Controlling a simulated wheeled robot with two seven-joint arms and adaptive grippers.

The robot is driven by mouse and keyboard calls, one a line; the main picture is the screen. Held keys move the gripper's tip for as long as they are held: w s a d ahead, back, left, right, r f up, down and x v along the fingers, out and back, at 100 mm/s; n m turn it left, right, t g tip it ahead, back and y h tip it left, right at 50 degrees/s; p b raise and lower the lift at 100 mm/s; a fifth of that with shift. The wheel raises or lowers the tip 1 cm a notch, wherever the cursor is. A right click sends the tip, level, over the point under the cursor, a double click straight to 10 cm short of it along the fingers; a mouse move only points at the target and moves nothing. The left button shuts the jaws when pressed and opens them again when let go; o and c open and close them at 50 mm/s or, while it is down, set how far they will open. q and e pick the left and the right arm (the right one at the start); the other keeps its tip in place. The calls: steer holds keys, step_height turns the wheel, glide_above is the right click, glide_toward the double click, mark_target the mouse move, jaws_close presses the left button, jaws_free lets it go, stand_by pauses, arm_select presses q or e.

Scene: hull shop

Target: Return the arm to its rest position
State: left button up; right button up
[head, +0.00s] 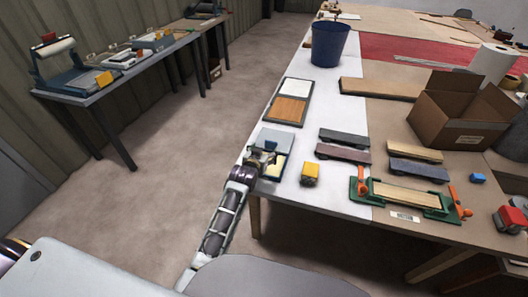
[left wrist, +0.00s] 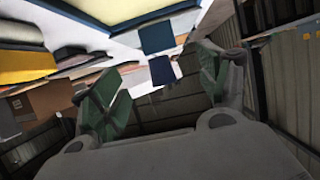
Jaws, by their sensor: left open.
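My left arm (head: 221,222) reaches up from the bottom of the head view to the table's near left corner. My left gripper (head: 263,157) is beside or over a grey tray (head: 283,135) with a cream part and a small blue piece (head: 270,146); I cannot tell whether it touches them. In the left wrist view the fingers of the left gripper (left wrist: 155,82) stand wide apart with green pads, and nothing is gripped between them. Dark blue pieces (left wrist: 158,39) show beyond the fingertips. My right gripper is not in view.
The worktable (head: 330,200) holds a yellow block (head: 310,174), dark planes (head: 342,154), a green clamp frame (head: 405,197), a cardboard box (head: 462,110) and a blue bin (head: 330,43). A side bench (head: 110,90) stands at the left wall. Open floor (head: 190,150) lies between.

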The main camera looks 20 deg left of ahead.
arm_select(q)
steer(key=s+a+f+m+g, duration=0.15)
steer(key=s+g, duration=0.35)
steer(key=s, duration=1.2)
steer(key=s+a+f+g, duration=0.3)
steer(key=s+g, duration=0.2)
steer(key=s, duration=1.2)
step_height(320, 180, down, 32)
steer(key=s+g, duration=0.1)
steer(key=s+a+f, duration=0.3)
steer(key=s+f, duration=0.7)
steer(key=s, duration=0.1)
steer(key=s+a+f+g, duration=0.1)
steer(key=s+a+f, duration=0.3)
steer(key=s+f, duration=0.6)
steer(key=shift+s+f+m+y, duration=0.2)
steer(key=shift+s+m+y, duration=0.15)
steer(key=shift+s, duration=0.25)
